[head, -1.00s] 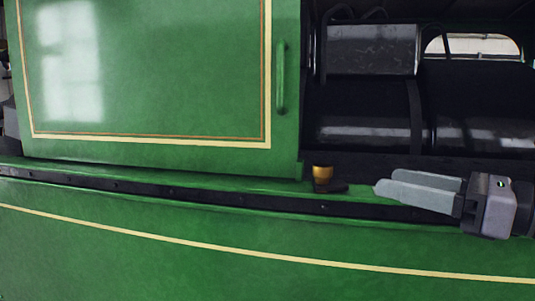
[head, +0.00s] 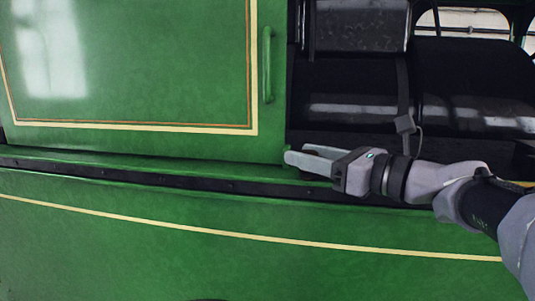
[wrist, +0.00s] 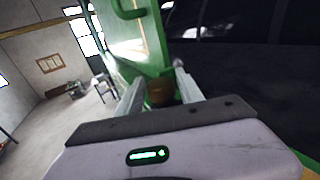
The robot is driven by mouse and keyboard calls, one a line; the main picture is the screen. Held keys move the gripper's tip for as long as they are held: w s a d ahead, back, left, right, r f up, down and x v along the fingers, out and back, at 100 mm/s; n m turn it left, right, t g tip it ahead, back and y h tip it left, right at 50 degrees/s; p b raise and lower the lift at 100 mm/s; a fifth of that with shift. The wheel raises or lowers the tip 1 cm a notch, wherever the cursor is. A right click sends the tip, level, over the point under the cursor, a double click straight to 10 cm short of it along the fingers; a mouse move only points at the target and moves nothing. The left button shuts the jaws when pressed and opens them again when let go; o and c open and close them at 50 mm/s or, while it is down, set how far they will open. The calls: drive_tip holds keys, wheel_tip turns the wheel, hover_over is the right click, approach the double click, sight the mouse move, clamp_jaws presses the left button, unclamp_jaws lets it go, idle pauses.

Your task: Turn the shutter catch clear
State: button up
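The shutter (head: 130,70) is a green panel with cream and orange lining and a green upright handle (head: 267,65) near its right edge. My gripper (head: 300,155) reaches in from the right, at the ledge by the shutter's lower right corner. Its two fingers are apart, one on each side of the knob, in the wrist view (wrist: 158,82). I cannot tell whether they touch it. The catch's dark lever is hidden.
A green ledge with a dark riveted strip (head: 160,179) runs below the shutter. The wrist view shows open floor (wrist: 60,130) at left.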

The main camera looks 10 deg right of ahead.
clamp_jaws()
drive_tip(key=shift+a+f+m+t+h+b, duration=0.1)
drive_tip(key=shift+m+t+h+b, duration=0.45)
drive_tip(key=shift+m+t+h, duration=0.95)
drive_tip(key=shift+m+h, duration=0.2)
drive_tip(key=shift+h, duration=0.5)
drive_tip(key=shift+o, duration=2)
unclamp_jaws()
drive_tip(key=shift+d, duration=0.2)
